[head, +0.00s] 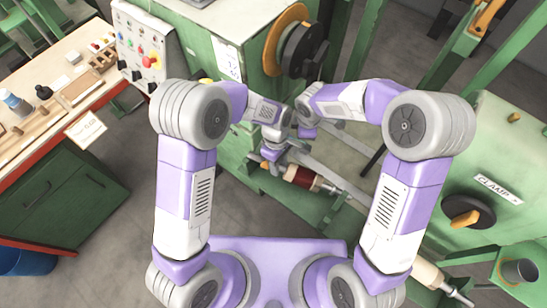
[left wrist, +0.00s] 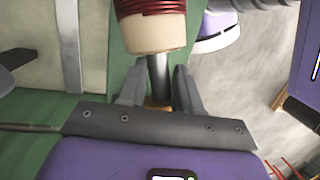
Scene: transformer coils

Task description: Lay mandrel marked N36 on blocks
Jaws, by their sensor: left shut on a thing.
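A mandrel with a dark red winding and cream ends (head: 303,177) lies slantwise low at the green machine in the head view. In the left wrist view its cream end (left wrist: 155,35) and bare grey shaft (left wrist: 158,72) show close up. My left gripper (head: 270,157) is at the mandrel's left end. In the left wrist view its two fingers (left wrist: 158,88) stand on either side of the shaft, shut on it. My right gripper (head: 306,131) is just right of it, largely hidden by its wrist. No N36 mark is readable, and I cannot make out the blocks.
A green machine (head: 236,125) with a black and orange spindle stands behind. Grey bars and green rails run beside the mandrel. Another green machine (head: 505,150) labelled CLAMP stands right, with a cream roller (head: 428,274) below. A workbench (head: 45,130) is left; floor between is clear.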

